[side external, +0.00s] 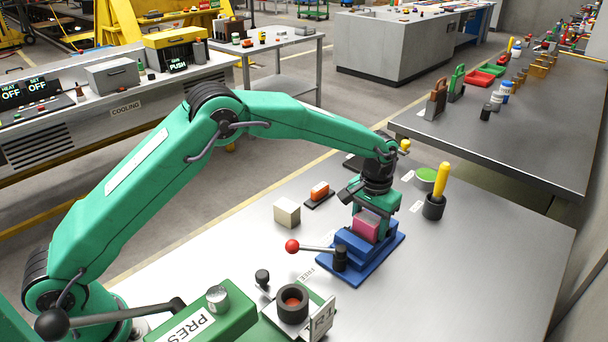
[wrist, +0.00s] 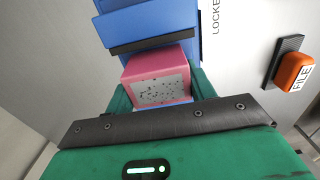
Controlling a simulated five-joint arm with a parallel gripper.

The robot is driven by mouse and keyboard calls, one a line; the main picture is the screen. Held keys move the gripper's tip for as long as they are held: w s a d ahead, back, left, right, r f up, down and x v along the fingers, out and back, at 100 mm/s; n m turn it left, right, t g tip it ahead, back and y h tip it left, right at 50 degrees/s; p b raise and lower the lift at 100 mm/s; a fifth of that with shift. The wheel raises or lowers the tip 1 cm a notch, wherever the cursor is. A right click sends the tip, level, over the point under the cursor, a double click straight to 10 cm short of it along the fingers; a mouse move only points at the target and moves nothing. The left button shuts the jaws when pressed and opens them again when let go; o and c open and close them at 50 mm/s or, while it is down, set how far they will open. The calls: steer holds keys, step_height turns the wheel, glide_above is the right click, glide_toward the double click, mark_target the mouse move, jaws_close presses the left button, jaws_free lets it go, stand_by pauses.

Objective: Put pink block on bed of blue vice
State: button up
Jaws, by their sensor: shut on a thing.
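The pink block (side external: 366,227) is held in my gripper (side external: 372,211), which is shut on it. The blue vice (side external: 352,272) sits on the metal table, with a red-knobbed lever (side external: 292,246) pointing left. The block is at the vice, low behind its raised blue front part; I cannot tell whether its underside touches the bed. In the wrist view the pink block (wrist: 158,68) shows a grey speckled face between my green fingers, beside the blue vice (wrist: 150,20). My gripper partly hides the vice in both views.
A cream block (side external: 287,212) and an orange file block (side external: 319,190) on a dark base stand left of the vice. A yellow-handled tool in a black cup (side external: 433,208) and a green-topped dish (side external: 426,177) stand right. A green press (side external: 215,318) is in front.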

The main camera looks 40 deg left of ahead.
mark_target(371, 216)
steer(key=shift+f, duration=0.15)
steer(key=o, duration=1.2)
steer(key=shift+o, duration=0.2)
step_height(371, 216, up, 12)
steer(key=shift+r, duration=0.2)
